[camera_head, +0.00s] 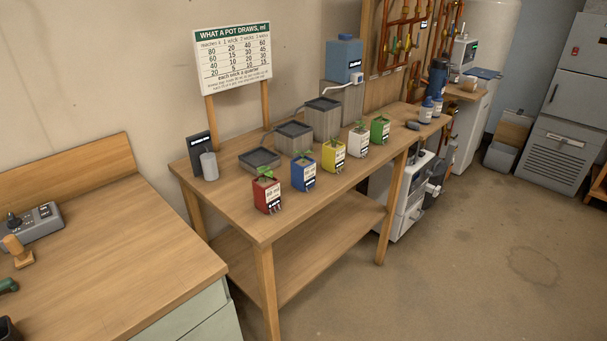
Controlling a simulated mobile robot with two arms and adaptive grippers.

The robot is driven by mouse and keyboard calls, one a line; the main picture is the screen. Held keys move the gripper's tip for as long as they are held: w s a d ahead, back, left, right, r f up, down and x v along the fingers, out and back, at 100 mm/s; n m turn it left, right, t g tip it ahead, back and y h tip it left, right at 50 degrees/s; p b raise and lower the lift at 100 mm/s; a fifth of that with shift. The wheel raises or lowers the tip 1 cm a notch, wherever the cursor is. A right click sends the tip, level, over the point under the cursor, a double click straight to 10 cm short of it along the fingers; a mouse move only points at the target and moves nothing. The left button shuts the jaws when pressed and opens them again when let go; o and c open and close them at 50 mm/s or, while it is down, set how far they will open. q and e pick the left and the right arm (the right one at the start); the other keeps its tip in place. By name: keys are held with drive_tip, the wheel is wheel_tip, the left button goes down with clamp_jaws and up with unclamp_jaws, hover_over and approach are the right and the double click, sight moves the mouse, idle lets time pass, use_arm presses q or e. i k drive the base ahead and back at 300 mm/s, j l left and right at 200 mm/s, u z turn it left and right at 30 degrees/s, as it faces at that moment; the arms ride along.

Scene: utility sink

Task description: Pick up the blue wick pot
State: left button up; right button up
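The blue wick pot (303,174) stands upright near the front edge of a wooden table (236,206). It has a white label on its front and a small green plant on top. A red pot (267,195) stands to its left, and a yellow pot (333,157) to its right. A white pot (358,142) and a green pot (380,130) stand further right in the same row. Neither of my grippers is in view.
Grey trays on stepped blocks (294,138) stand behind the pots. A dark panel (201,152) and grey cylinder (209,166) are at the table's left end. A wooden counter (120,255) stands in the left foreground. The floor (450,270) at right is clear.

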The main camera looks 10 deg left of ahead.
sight(302, 168)
drive_tip(key=i+l+u, duration=0.25)
drive_tip(key=i+l, duration=0.6)
drive_tip(key=i, duration=0.15)
